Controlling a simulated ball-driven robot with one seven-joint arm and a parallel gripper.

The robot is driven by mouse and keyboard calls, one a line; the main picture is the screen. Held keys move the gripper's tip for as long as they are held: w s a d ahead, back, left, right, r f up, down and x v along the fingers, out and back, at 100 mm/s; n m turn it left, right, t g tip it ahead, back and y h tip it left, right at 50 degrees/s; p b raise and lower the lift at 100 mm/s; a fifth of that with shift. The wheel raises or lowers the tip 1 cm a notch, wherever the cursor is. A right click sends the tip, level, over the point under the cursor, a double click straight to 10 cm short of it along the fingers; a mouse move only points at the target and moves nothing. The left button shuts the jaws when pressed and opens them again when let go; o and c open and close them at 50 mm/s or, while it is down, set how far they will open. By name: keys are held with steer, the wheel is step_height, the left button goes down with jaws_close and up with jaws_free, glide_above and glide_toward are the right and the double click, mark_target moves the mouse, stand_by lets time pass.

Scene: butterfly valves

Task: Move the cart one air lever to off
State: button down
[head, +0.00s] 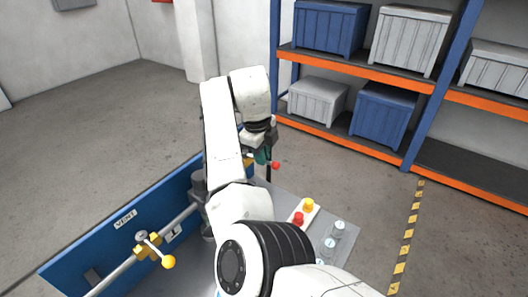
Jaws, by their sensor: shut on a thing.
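My gripper (262,156) is at the far end of the blue-sided cart (103,244), low over its back corner. It is shut on a lever there, which is mostly hidden by the gripper and arm. A red ball (276,166) and a bit of yellow show right beside the fingers. I cannot read a label at that spot, nor tell the lever's angle. Nearer, a yellow valve with a yellow ball lever (168,262) sits on a grey pipe, apart from my gripper. A VENT label (125,219) and a tag marked 1 (173,233) are near it.
My arm covers the middle of the cart. Shelving with blue and grey crates (380,117) stands behind. Open floor lies left and right.

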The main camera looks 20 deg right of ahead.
steer(key=shift+s+a+m, duration=0.15)
steer(key=shift+a+m, duration=0.05)
steer(key=shift+m, duration=0.3)
steer(key=c, duration=1.2)
jaws_free()
steer(key=shift+a, duration=0.1)
steer(key=r, duration=0.3)
steer(key=a+r+b, duration=0.1)
steer(key=r, duration=0.3)
steer(key=s+r+b, duration=0.1)
steer(key=r, duration=0.2)
steer(key=shift+s+a+r, duration=0.1)
steer(key=shift+a+r, duration=0.2)
steer(key=shift+a, duration=0.05)
steer(key=shift+f, duration=0.1)
